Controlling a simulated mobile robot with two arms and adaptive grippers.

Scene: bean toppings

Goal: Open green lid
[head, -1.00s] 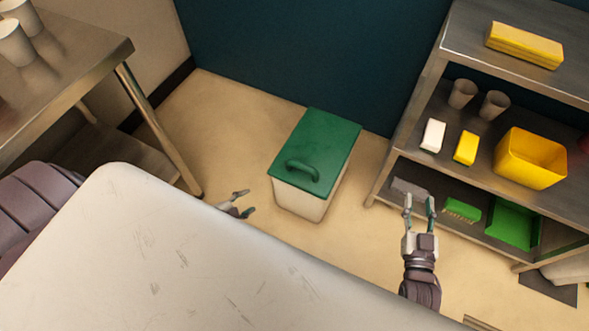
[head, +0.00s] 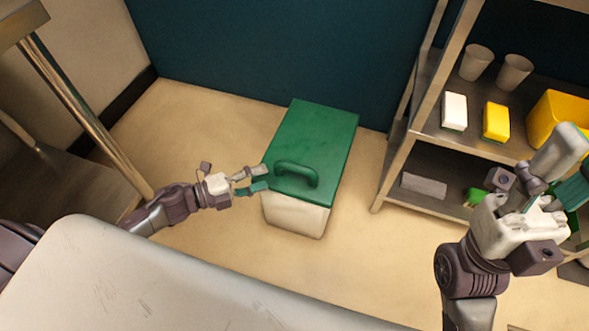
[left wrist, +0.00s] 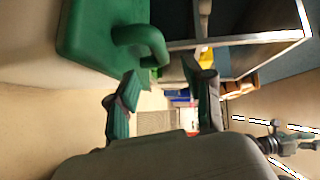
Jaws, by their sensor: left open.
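A white bin (head: 296,216) stands on the floor with a green lid (head: 318,135) lying shut on top. The lid has a raised green handle (head: 297,172) near its front edge. My left gripper (head: 265,178) is open and empty, with its fingertips just left of the handle at the lid's left edge. In the left wrist view the lid (left wrist: 85,40) and handle (left wrist: 145,42) are at upper left, beyond the open fingers (left wrist: 165,85); the handle is not between them. My right gripper (head: 565,170) is raised at the right, its finger gap unclear.
A metal shelf (head: 399,165) stands right of the bin, holding cups (head: 476,62), a yellow tub (head: 560,118) and sponges (head: 496,122). A metal table (head: 75,95) is at left. A pale worn surface (head: 150,280) fills the lower left. Floor around the bin is clear.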

